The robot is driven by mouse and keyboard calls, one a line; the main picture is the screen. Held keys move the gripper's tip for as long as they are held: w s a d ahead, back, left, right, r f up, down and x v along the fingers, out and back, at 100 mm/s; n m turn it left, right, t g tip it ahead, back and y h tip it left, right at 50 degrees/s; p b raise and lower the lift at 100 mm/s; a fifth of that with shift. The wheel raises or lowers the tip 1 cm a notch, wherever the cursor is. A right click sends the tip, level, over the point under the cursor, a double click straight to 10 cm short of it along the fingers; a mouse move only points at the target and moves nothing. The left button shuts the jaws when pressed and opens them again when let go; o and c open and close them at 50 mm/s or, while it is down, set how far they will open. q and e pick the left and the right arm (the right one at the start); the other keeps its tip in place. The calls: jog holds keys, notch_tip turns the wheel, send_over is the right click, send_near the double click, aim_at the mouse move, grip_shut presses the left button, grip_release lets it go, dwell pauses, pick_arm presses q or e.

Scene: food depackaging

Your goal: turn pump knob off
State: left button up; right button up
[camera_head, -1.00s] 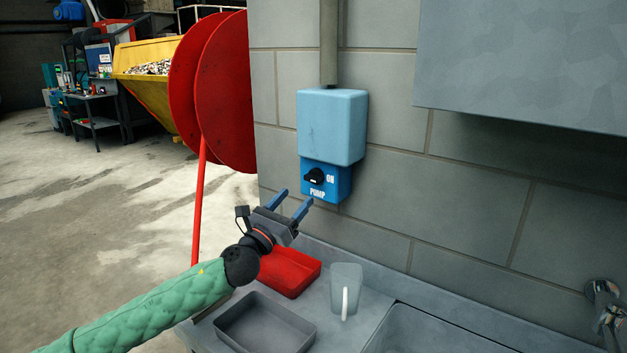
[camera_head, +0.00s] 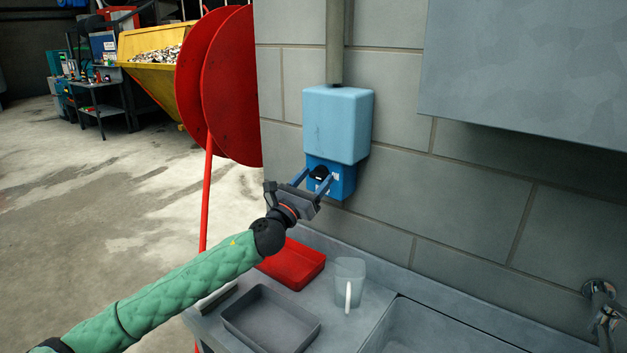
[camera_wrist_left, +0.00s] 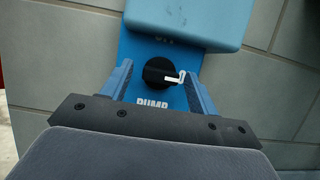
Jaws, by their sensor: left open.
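The pump knob (camera_head: 319,173) is a black dial with a white pointer on the blue pump box (camera_head: 341,185), below a larger light-blue housing on the wall. In the left wrist view the knob (camera_wrist_left: 158,73) sits between the two blue fingers, its white pointer toward the right. "PUMP" is partly visible below it. My left gripper (camera_head: 315,179) is open, with its fingers on either side of the knob; I cannot tell whether they touch it. The gripper partly hides the box labels. My right gripper is not in view.
Below stand a red tray (camera_head: 292,265), a grey tray (camera_head: 233,315) and a clear jug (camera_head: 349,283) on the counter beside a sink (camera_head: 425,330). A tap (camera_head: 602,300) is at the right. A red round guard (camera_head: 228,90) stands to the left.

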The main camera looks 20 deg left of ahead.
pick_arm(q)
jog(key=c, duration=0.9)
jog(key=shift+c, duration=0.2)
